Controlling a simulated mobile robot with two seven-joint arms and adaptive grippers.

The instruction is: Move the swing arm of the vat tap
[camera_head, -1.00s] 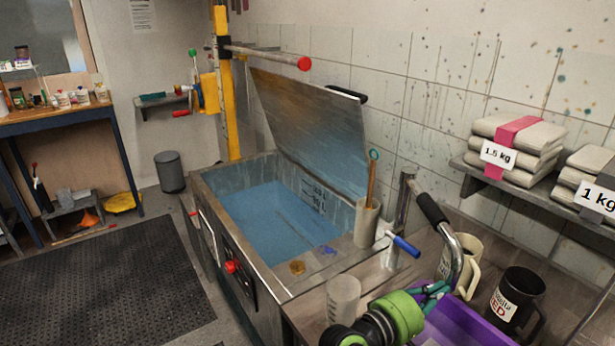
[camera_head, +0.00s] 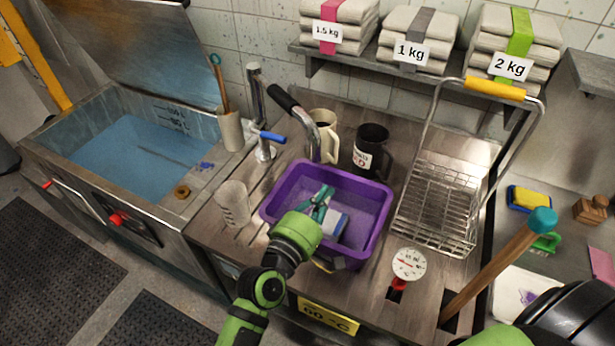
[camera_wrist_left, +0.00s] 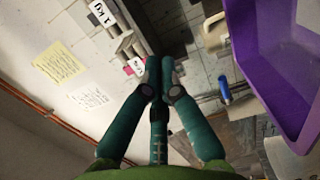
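The vat tap has a chrome post (camera_head: 257,100) at the vat's right rim. Its swing arm (camera_head: 313,135), with a black grip (camera_head: 285,99), reaches right, and its spout bends down behind the purple tub (camera_head: 378,215). A blue lever (camera_head: 272,137) sits low on the tap; it also shows in the left wrist view (camera_wrist_left: 224,92). My left gripper (camera_head: 326,190) is over the tub, in front of the swing arm and apart from it. Its teal fingers come together at the tips (camera_wrist_left: 159,65) with nothing seen between them. My right gripper's fingers are not seen.
The vat (camera_head: 135,145) holds blue liquid, its lid raised. A clear beaker (camera_head: 233,204), cream mug (camera_head: 323,128), black mug (camera_head: 370,150) and wire rack (camera_head: 440,205) stand around the tub. A dial thermometer (camera_head: 408,264) and a teal-tipped wooden handle (camera_head: 500,262) are at front right.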

